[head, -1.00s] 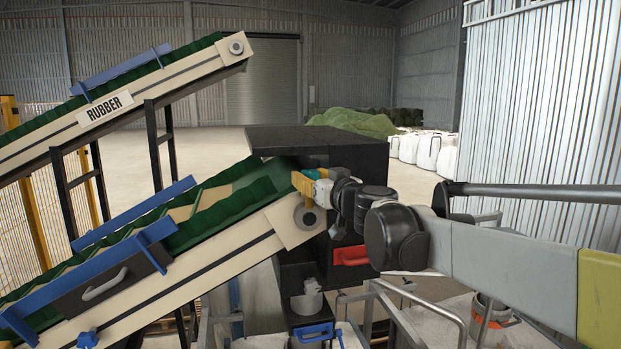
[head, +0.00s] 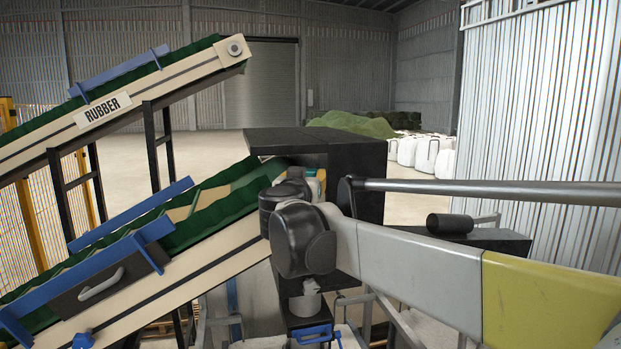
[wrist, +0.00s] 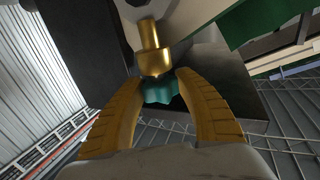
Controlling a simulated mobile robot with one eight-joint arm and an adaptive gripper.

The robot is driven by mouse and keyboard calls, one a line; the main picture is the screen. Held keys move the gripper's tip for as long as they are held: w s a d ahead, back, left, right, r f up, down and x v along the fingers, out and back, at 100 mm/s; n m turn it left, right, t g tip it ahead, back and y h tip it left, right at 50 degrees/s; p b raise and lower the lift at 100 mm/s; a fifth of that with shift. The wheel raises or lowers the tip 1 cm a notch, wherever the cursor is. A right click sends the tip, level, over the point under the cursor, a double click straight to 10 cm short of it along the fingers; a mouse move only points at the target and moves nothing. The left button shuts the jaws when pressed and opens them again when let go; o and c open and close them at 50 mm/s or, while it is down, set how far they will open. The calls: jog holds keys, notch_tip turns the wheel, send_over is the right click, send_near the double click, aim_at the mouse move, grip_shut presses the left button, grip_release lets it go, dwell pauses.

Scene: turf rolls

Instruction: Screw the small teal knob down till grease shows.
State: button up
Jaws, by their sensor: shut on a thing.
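In the wrist view, the teal knob (wrist: 162,92) sits between the two yellow fingers of my gripper (wrist: 158,81). A brass fitting (wrist: 151,50) with a tapered end stands right above the knob in the picture. The joint between knob and fitting is too dark and small to read. In the head view my own arm hides the knob and most of the gripper, near the upper end of the lower conveyor.
The lower conveyor (head: 190,278) with its green belt rises to a black housing (head: 360,150). A second conveyor marked RUBBER (head: 105,108) runs above it at the left. White bags (head: 427,152) and a green heap (head: 355,124) stand far back on open floor.

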jog(key=shift+r+m+h, duration=0.1)
jog(key=shift+m+h, duration=0.3)
jog(key=shift+h, duration=0.2)
jog(key=o, duration=0.9)
jog(key=shift+w, duration=0.1)
jog(key=s+a, duration=0.2)
jog(key=s, duration=1)
jog(key=shift+w, duration=0.1)
